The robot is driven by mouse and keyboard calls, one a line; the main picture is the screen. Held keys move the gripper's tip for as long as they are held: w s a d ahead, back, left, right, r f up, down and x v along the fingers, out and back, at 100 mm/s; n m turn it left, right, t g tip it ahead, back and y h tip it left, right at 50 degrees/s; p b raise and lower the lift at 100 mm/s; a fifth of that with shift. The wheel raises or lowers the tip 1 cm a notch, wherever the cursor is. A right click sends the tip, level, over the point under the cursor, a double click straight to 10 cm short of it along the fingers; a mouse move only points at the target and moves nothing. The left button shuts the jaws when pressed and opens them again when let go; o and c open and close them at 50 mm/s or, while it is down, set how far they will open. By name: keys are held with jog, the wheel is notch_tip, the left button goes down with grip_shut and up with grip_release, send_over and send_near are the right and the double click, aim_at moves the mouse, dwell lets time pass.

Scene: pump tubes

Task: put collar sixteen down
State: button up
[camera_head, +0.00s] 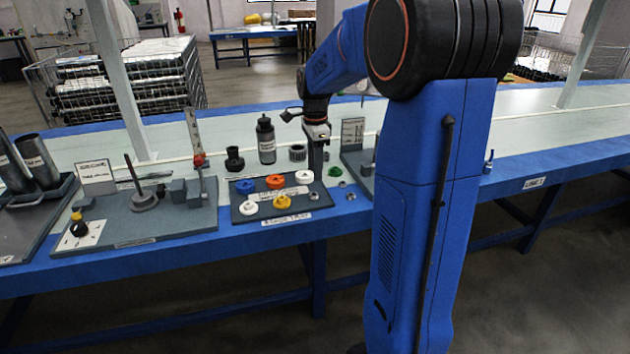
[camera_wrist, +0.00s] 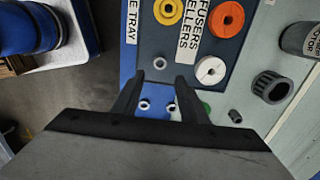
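Small metal rings, which look like collars, lie near the tray's right end. One ring (camera_head: 350,196) and a second ring (camera_head: 342,184) lie on the table just right of the tray; both show between my fingers in the wrist view (camera_wrist: 144,104) (camera_wrist: 172,107). A third ring (camera_head: 314,195) lies on the tray (camera_wrist: 159,63). I cannot tell which is collar sixteen, as no number is readable. My gripper (camera_head: 316,176) points down over the tray's right end. In the wrist view its fingers (camera_wrist: 158,82) stand apart, and nothing is visibly held.
The dark tray (camera_head: 245,186) holds blue, orange, white and yellow wheels. A dark bottle (camera_head: 266,142), a black fitting (camera_head: 234,160) and a ribbed ring (camera_head: 298,153) stand behind it. A green part (camera_head: 335,171) lies right. A fixture board (camera_head: 140,225) stands left, a sign (camera_head: 352,132) right.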

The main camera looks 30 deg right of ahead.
jog(key=s+a+r+n+t, duration=0.1)
jog(key=s+a+r+n, duration=0.45)
jog(key=s, duration=0.25)
jog(key=s+a+f+n+t, duration=0.2)
jog(key=s+a+n, duration=0.3)
jog(key=s+n, duration=0.3)
jog(key=s+a+f+n+t, duration=0.1)
jog(key=s+a+n, duration=0.4)
jog(key=s, duration=0.9)
jog(key=f+n, duration=0.1)
jog(key=n, duration=0.1)
jog(key=shift+a+f+n+t, duration=0.2)
jog(key=shift+a+n+t, duration=0.15)
jog(key=shift+t, duration=0.05)
